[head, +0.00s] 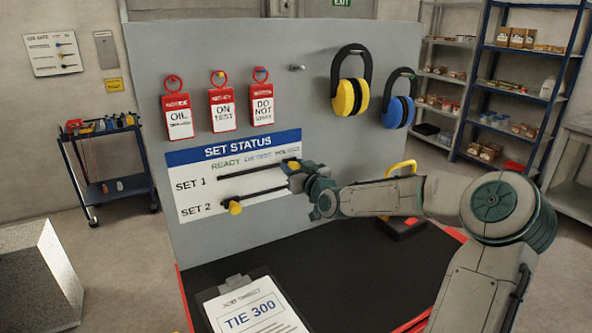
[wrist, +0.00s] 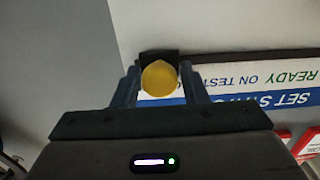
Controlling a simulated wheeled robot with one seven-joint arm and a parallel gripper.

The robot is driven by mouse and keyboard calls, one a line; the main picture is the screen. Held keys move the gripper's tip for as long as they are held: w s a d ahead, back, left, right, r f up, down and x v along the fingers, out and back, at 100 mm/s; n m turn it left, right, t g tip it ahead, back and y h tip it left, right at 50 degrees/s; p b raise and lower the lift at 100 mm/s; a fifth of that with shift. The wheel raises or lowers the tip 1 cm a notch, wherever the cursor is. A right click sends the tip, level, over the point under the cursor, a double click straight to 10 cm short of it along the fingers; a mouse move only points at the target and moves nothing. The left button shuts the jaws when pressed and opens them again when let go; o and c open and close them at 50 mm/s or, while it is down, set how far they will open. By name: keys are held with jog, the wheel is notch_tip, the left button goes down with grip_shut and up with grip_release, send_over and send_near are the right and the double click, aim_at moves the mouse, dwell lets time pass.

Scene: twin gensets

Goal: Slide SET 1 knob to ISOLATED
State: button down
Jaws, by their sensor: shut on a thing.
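The SET STATUS board (head: 230,151) hangs on a grey panel, with a SET 1 slot (head: 245,174) above a SET 2 slot (head: 262,194). The yellow SET 1 knob (head: 293,165) is at the right end of its slot, below the last column word, which is too blurred to read surely. My gripper (head: 298,174) is at this knob. In the wrist view the knob (wrist: 160,76) sits between my two fingers, and they are shut on it. The yellow SET 2 knob (head: 235,207) is at the left end of its slot.
Red tags (head: 222,109) and ear defenders (head: 350,97) hang higher on the panel. Below is a black bench top (head: 330,265) with a clipboard (head: 250,305). A padlock-like yellow-handled item (head: 400,228) stands behind my arm. The panel right of the knob is bare.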

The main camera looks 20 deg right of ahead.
jog(key=shift+d+r, duration=0.1)
jog(key=shift+d, duration=0.15)
jog(key=c, duration=1.1)
grip_release()
jog(key=shift+d, duration=0.1)
jog(key=shift+s, duration=0.2)
jog(key=s, duration=0.4)
jog(key=s+d, duration=0.1)
jog(key=s, duration=0.3)
jog(key=s+d, duration=0.1)
jog(key=s, duration=0.4)
jog(key=shift+d, duration=0.25)
